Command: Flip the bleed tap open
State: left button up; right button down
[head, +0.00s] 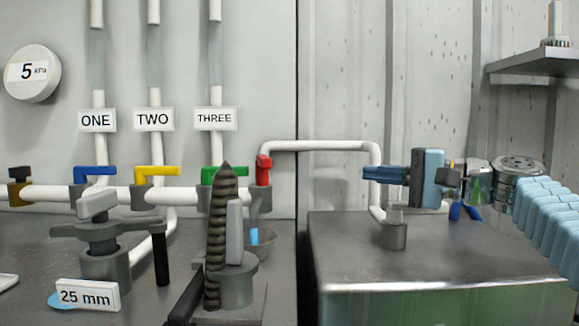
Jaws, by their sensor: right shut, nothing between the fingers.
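The tap with the red handle (263,170), which I take to be the bleed tap, is on the white pipe in the middle of the head view. Its handle stands upright, with a short top part pointing left. Below it, a light blue streak (254,228) runs down to a grey cup (262,243), partly hidden by the ribbed post. My right gripper (368,173) comes in from the right, shut and empty, its blue fingers pointing left. It is apart from the red handle, to its right at about the same height. My left gripper is out of view.
Blue (95,171), yellow (157,171) and green (222,172) handles lie level on the pipe to the left. A ribbed dark post (220,235) and a grey clamp (105,235) stand in front. A metal box (440,255) lies below my right gripper.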

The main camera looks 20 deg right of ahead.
jog(key=p, duration=0.5)
send_near(266, 168)
jog(key=w+d, duration=0.2)
jog(key=w, duration=0.3)
jog(key=a, duration=0.4)
jog(key=shift+w+a, duration=0.2)
jog(key=shift+a, duration=0.1)
jog(key=a+h, duration=0.1)
jog(key=a+m+t+b, duration=0.1)
jog(key=shift+s+a+m+t+h, duration=0.3)
jog(key=shift+s+h, duration=0.05)
jog(key=shift+h, duration=0.05)
jog(key=shift+d, duration=0.1)
